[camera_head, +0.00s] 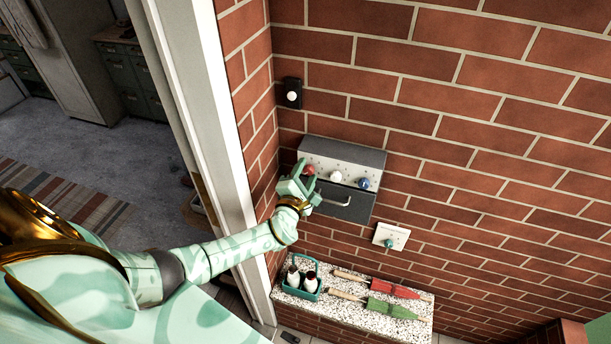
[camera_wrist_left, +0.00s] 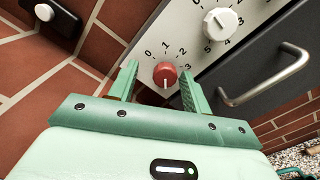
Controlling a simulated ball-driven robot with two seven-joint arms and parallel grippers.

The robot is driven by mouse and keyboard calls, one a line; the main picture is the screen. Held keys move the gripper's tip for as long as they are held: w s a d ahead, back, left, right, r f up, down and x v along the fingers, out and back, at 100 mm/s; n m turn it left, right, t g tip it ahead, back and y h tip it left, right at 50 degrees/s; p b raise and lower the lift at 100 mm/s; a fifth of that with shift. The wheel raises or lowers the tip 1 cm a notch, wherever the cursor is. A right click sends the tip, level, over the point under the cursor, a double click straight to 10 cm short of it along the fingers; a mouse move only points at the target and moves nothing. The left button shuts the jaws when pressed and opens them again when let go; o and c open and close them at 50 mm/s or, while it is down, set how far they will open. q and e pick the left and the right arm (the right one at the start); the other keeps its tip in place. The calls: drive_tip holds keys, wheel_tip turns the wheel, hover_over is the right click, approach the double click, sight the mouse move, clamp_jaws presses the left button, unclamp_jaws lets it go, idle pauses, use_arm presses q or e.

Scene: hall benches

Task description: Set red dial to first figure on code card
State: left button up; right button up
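The red dial (camera_head: 309,170) is the leftmost of three dials on the sloped top of a grey wall box (camera_head: 343,152). In the left wrist view the red dial (camera_wrist_left: 165,74) has a short pale mark on its lower side, with the figures 0, 1, 2 and 3 printed around it from upper left to right. My left gripper (camera_head: 303,176) is at the dial. In the wrist view its two fingers (camera_wrist_left: 160,70) stand apart on either side of the dial, with gaps visible. I cannot make out a code card with readable figures. My right gripper is out of view.
A white dial (camera_head: 336,177) and a blue dial (camera_head: 364,183) sit to the right. The box front has a handle (camera_head: 333,204). A white plate with a teal knob (camera_head: 391,236) is lower right. A stone ledge (camera_head: 350,317) holds a bottle caddy (camera_head: 302,278) and red and green tools.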

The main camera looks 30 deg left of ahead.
use_arm(q)
drive_tip(key=shift+s+f, duration=0.2)
drive_tip(key=shift+s+d, duration=0.15)
drive_tip(key=shift+s, duration=0.1)
drive_tip(key=v, duration=1.5)
drive_tip(key=shift+s+r, duration=0.2)
drive_tip(key=shift+s, duration=0.1)
